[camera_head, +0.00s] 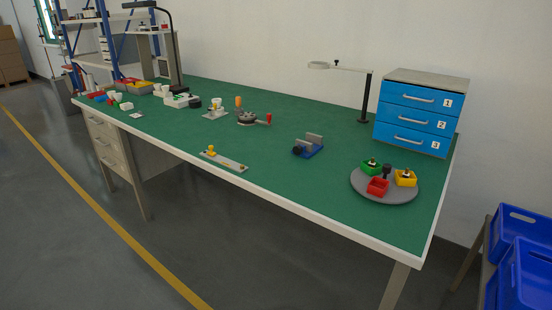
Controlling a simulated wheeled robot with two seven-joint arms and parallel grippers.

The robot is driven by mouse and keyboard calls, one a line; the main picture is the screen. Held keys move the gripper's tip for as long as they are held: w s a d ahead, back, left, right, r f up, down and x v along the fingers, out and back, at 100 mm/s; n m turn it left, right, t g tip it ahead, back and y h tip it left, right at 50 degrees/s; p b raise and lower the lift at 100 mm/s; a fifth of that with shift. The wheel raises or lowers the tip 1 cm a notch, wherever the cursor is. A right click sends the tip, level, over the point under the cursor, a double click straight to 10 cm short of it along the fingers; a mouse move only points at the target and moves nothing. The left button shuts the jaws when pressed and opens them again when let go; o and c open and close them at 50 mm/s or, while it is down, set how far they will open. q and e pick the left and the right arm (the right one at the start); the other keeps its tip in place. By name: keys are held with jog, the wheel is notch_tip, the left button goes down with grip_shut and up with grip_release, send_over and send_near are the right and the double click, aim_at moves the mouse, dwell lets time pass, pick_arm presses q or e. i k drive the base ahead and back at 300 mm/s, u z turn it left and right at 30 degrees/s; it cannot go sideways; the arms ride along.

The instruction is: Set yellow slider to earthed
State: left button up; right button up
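The yellow slider (211,149) is a small yellow knob near the left end of a flat grey metal strip (228,162). The strip lies along the front edge of the green workbench top (270,170). A small brownish spot shows at the strip's right end. Any lettering on the strip is too small to read, so I cannot tell which end is marked earthed. Neither of my grippers shows in this view.
A vise (309,147) with blue parts stands right of the strip. A grey turntable (362,190) holds coloured bins. A blue drawer unit (415,110) and a lamp (363,95) stand behind. Small fixtures crowd the left. Bench around the strip is clear.

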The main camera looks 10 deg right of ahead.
aim_at(210, 147)
jog(key=k, duration=1.3)
jog(key=u, duration=0.25)
jog(key=i, duration=1.85)
jog(key=z, duration=0.95)
